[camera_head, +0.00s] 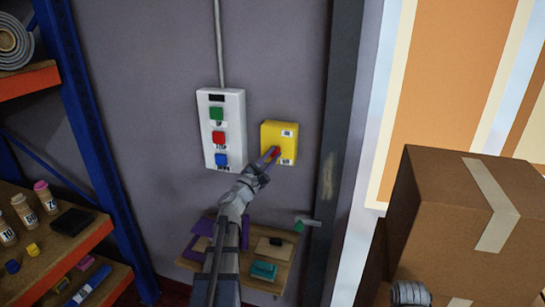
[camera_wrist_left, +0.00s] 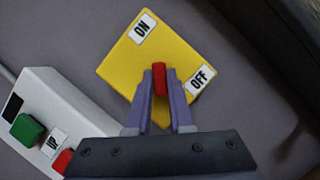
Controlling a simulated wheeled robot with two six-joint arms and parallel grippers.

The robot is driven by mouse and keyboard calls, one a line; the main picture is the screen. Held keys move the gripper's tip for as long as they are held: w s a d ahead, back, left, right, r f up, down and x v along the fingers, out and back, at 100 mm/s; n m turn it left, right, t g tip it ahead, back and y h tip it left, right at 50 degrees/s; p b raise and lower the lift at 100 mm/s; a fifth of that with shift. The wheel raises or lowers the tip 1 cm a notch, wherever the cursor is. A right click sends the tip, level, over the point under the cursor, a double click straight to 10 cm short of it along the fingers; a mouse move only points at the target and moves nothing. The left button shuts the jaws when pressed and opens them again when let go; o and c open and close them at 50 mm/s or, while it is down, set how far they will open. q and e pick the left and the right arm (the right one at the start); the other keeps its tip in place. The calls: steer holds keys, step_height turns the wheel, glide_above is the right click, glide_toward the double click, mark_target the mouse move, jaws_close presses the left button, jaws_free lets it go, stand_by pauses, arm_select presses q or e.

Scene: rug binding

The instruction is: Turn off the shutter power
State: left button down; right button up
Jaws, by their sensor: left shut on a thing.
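The yellow switch box (camera_head: 270,133) is mounted on the grey wall, right of a white button panel. In the left wrist view the yellow box (camera_wrist_left: 125,68) shows an ON label (camera_wrist_left: 142,28) and an OFF label (camera_wrist_left: 201,78) at opposite ends. Its red lever (camera_wrist_left: 160,74) stands between them; in the head view the lever appears nearer the lower label. My left gripper (camera_head: 270,156) is at the box, shut on the red lever. Its two purple fingers (camera_wrist_left: 160,90) flank the lever.
The white panel (camera_head: 208,152) has green, red and blue buttons. Below is a small wooden shelf (camera_head: 236,273) with tools. A blue-framed rack (camera_head: 88,130) stands left, and cardboard boxes (camera_head: 440,215) are stacked right. A dark post (camera_head: 338,120) stands right of the yellow box.

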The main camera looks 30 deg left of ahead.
arm_select(q)
steer(key=c, duration=0.8)
jaws_free()
steer(key=b+v, duration=0.2)
steer(key=v, duration=0.5)
steer(key=shift+s, duration=0.4)
steer(key=shift+s+f, duration=0.1)
steer(key=shift+f, duration=0.15)
